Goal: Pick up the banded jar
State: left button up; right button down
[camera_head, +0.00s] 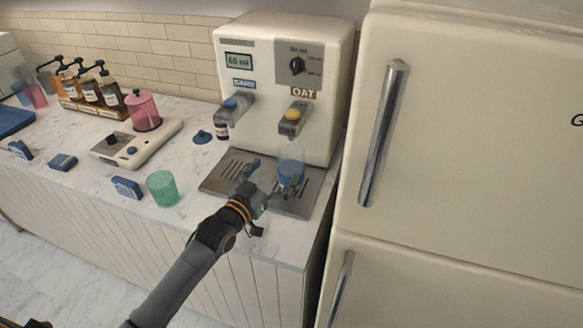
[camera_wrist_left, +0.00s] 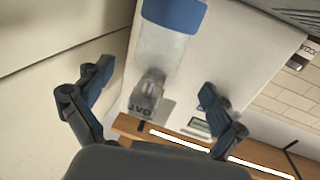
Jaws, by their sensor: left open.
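The banded jar (camera_head: 291,172), clear with a wide blue band, stands on the drip tray below the nozzle marked OAT. In the left wrist view its blue band (camera_wrist_left: 174,14) and clear body are ahead of my fingers, partly cut off by the top edge. My left gripper (camera_head: 270,185) is open just in front of the jar, at its near left side. In the left wrist view my left gripper (camera_wrist_left: 156,80) has its two fingers wide apart with nothing held between them. Whether a finger touches the jar cannot be told. My right gripper is not in view.
The cream dispenser (camera_head: 260,130) stands behind, with the OAT nozzle (camera_head: 291,122) overhead. The drip tray (camera_head: 215,180) lies below. A tall fridge (camera_head: 470,170) closes off the right. A green cup (camera_head: 162,189), blue boxes (camera_head: 127,188) and a scale with a pink jar (camera_head: 145,110) stand left.

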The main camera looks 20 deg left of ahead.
aim_at(284, 163)
pick_arm(q)
jog(key=shift+x, duration=1.15)
jog(key=shift+w+d+f, duration=0.1)
jog(key=shift+w, duration=0.2)
jog(key=p+x, duration=0.2)
jog(key=x, duration=0.1)
jog(key=shift+w+d, duration=0.15)
jog(key=shift+w, duration=0.2)
jog(key=shift+w+d, duration=0.15)
jog(key=shift+w, duration=0.4)
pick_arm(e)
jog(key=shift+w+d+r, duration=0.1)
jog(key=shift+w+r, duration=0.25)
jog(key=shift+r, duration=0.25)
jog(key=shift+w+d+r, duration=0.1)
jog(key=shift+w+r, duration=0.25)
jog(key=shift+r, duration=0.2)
pick_arm(q)
jog(key=shift+s, duration=0.1)
jog(key=c, duration=1.9)
jog(key=shift+c, duration=0.2)
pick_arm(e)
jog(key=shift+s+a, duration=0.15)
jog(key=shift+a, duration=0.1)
